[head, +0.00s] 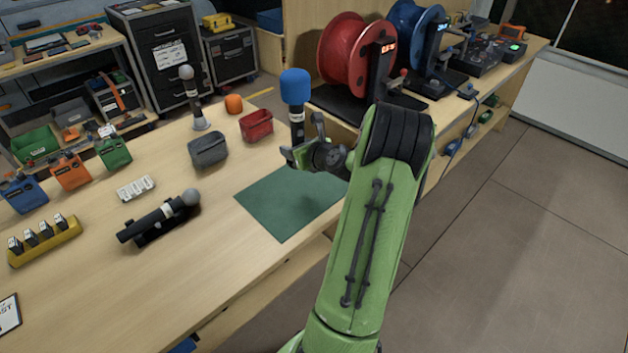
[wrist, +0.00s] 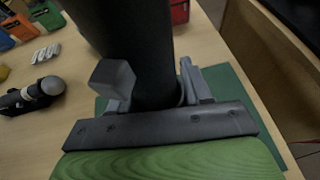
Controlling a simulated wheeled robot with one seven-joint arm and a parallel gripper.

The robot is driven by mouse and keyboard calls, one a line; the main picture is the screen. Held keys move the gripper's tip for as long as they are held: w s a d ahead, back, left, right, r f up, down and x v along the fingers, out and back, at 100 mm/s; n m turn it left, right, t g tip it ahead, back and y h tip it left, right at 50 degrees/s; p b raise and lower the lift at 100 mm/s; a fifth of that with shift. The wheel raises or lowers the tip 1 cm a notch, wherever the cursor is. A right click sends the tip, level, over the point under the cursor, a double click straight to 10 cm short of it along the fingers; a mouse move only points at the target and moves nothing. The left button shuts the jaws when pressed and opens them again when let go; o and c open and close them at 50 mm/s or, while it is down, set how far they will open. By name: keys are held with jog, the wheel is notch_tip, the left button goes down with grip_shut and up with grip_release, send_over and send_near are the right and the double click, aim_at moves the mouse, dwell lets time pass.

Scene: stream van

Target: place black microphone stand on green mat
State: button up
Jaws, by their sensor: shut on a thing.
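My gripper (head: 304,150) is shut on a dark microphone with a blue foam top (head: 295,88). It holds it upright above the far part of the green mat (head: 282,208); the lower end is hidden behind the gripper. In the wrist view the held microphone is a dark cylinder (wrist: 138,45) between the fingers, with the mat (wrist: 238,88) behind. A black microphone stand (head: 150,238) lies on the table left of the mat, with a grey-headed black microphone (head: 160,217) resting on it. The visible part of the mat is bare.
A grey bin (head: 208,150), red bin (head: 257,126) and orange foam piece (head: 234,104) stand behind the mat. Another microphone (head: 190,95) stands upright further back. Red (head: 342,52) and blue (head: 412,35) cable reels are at the back right. The table's front edge is close to the mat.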

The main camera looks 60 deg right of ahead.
aim_at(297, 185)
notch_tip(297, 185, down, 10)
jog(key=b, duration=0.4)
jog(key=shift+a, duration=0.1)
jog(key=shift+r, duration=0.15)
jog(key=o, duration=1.1)
jog(key=shift+f, duration=0.2)
